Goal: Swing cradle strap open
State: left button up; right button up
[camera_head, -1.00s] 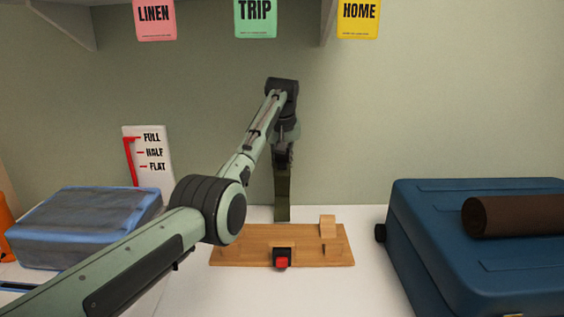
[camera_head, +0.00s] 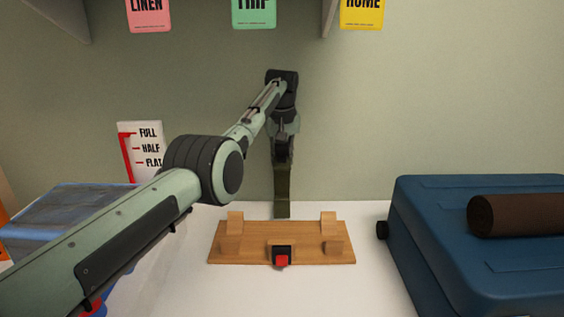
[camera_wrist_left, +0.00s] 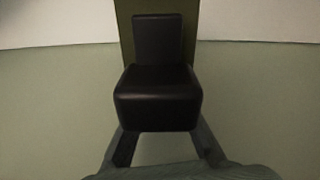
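The olive cradle strap (camera_head: 282,192) stands upright behind the wooden cradle base (camera_head: 233,254), its lower end at the base's back edge. A black tab or buckle (camera_wrist_left: 158,95) is on the strap, which shows behind it in the left wrist view. My left gripper (camera_head: 283,153) is at the strap's upper end. Its fingers (camera_wrist_left: 165,145) flank the tab's lower corners and appear shut on it; the tips are partly hidden by the tab. A black catch with a red button (camera_head: 282,260) sits at the base's front. My right gripper is not in view.
A blue hard case (camera_head: 450,255) with a brown roll (camera_head: 515,215) stands at the right. A blue-grey packed bag (camera_head: 60,215) is at the left, by a white FULL/HALF/FLAT gauge (camera_head: 145,140). The shelf in front of the base is clear.

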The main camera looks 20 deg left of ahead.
pick_arm(q)
jog(key=o, duration=0.3)
jog(key=v, duration=1.2)
jog(key=shift+s, duration=0.1)
